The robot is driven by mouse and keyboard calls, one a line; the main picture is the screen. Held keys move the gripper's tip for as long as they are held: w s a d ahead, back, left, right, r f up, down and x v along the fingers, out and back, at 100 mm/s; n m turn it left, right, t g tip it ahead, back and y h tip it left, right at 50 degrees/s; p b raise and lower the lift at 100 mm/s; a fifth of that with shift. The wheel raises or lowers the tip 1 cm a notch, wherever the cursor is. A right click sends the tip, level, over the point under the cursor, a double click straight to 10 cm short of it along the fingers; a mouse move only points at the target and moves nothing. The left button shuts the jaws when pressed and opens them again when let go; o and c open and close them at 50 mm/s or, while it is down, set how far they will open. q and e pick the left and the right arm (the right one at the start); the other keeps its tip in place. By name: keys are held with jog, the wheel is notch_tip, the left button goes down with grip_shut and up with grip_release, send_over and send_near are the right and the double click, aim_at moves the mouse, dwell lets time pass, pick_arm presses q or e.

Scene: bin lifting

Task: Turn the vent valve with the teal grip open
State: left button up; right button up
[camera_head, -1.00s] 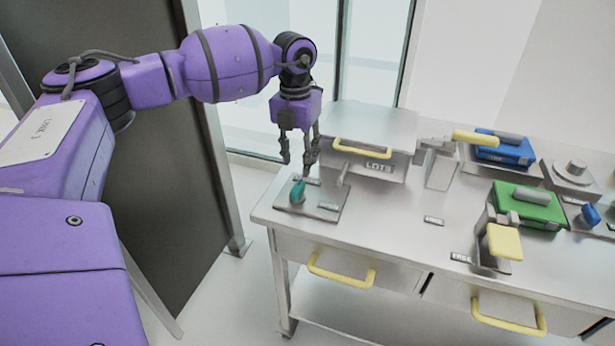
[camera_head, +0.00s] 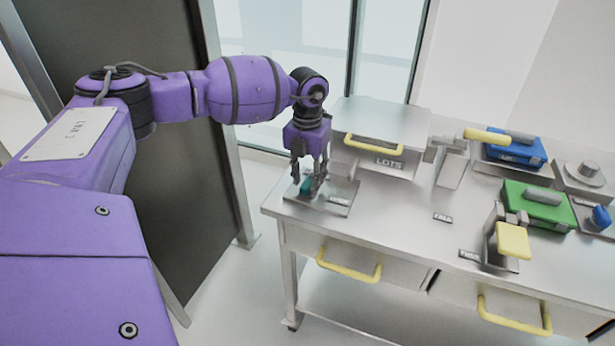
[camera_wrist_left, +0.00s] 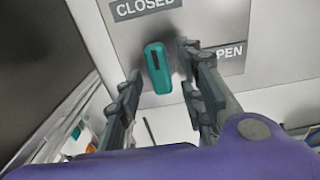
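The vent valve's teal grip (camera_wrist_left: 157,68) is a short rounded bar with a dark slot, on a grey plate (camera_wrist_left: 205,22). In the wrist view its upper end lies below the CLOSED label (camera_wrist_left: 145,6), and the OPEN label (camera_wrist_left: 228,50) is off to the right. My left gripper (camera_wrist_left: 160,70) is open, with one finger on each side of the grip; gaps show on both sides, so it is not clamped. In the head view my left gripper (camera_head: 308,186) is down at the plate (camera_head: 339,201) and partly hides the teal grip (camera_head: 306,187). My right gripper is out of view.
A metal box labelled LOTS (camera_head: 375,135) with a yellow handle stands close behind the plate. To the right are a yellow-handled lever (camera_head: 486,135), a yellow-paddled fixture (camera_head: 513,240), a green case (camera_head: 538,206) and a blue case (camera_head: 516,150). Drawers are under the bench top.

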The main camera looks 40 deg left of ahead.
pick_arm(q)
grip_shut()
jog(key=shift+m, duration=1.3)
jog(key=m, duration=0.3)
jog(key=shift+m, duration=0.4)
jog(key=m, duration=0.2)
jog(key=shift+m, duration=0.4)
jog(key=m, duration=0.3)
jog(key=m+b, duration=0.1)
jog(key=m, duration=0.4)
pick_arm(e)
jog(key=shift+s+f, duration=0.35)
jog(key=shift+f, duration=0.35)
pick_arm(q)
jog(key=shift+m, duration=0.5)
